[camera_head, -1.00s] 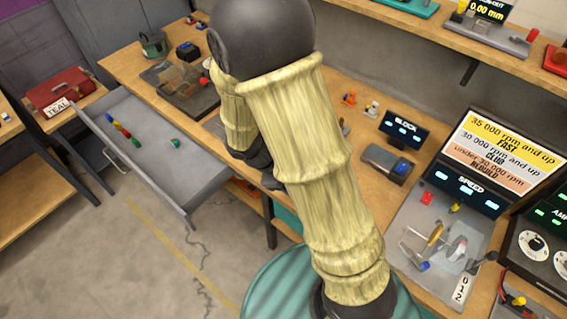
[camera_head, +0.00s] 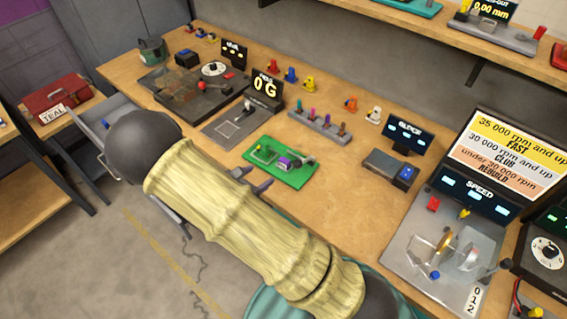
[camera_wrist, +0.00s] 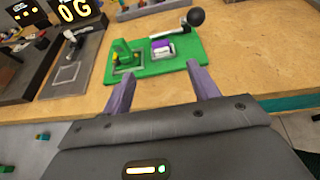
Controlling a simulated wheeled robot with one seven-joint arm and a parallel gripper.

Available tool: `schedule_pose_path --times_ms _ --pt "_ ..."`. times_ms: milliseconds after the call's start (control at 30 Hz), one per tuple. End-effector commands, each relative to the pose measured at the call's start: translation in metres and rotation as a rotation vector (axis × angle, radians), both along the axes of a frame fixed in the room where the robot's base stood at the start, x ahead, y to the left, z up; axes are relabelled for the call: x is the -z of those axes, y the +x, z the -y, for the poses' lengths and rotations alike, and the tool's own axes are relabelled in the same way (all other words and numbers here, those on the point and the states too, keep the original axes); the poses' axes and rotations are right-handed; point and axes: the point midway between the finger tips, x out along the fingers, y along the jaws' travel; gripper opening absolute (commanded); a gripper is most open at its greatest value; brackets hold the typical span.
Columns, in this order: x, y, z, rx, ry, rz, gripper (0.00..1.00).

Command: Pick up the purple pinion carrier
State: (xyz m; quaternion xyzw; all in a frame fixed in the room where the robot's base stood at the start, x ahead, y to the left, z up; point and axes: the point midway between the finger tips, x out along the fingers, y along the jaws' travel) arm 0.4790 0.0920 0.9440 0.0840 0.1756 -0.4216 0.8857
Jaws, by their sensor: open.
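A purple block with a pale lower part, likely the pinion carrier (camera_head: 285,162), sits on a green fixture plate (camera_head: 259,166) near the bench's front edge. In the wrist view the purple block (camera_wrist: 161,46) lies beyond the fingers, between a green upright post and a lever with a black knob. My gripper (camera_head: 252,180) is open and empty, just in front of the green plate. In the wrist view my gripper's two purple-grey fingers (camera_wrist: 162,76) point at the plate's near edge, apart from the block.
A grey rack (camera_head: 318,126) with several coloured-handled pieces stands behind the plate. A scale with a "0 G" display (camera_head: 265,88) is to its left, and a block tester (camera_head: 390,166) to its right. Bare bench top (camera_head: 325,180) lies right of the plate.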

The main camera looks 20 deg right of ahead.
Motion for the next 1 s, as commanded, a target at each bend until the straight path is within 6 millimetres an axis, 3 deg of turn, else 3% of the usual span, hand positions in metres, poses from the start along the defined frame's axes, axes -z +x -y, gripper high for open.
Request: schedule_pose_path --times_ms 600,1000 --pt "0.039 0.06 0.077 0.004 -0.002 -0.002 0.6" --pt "0.043 0.065 0.082 0.004 0.0 0.0 0.6"
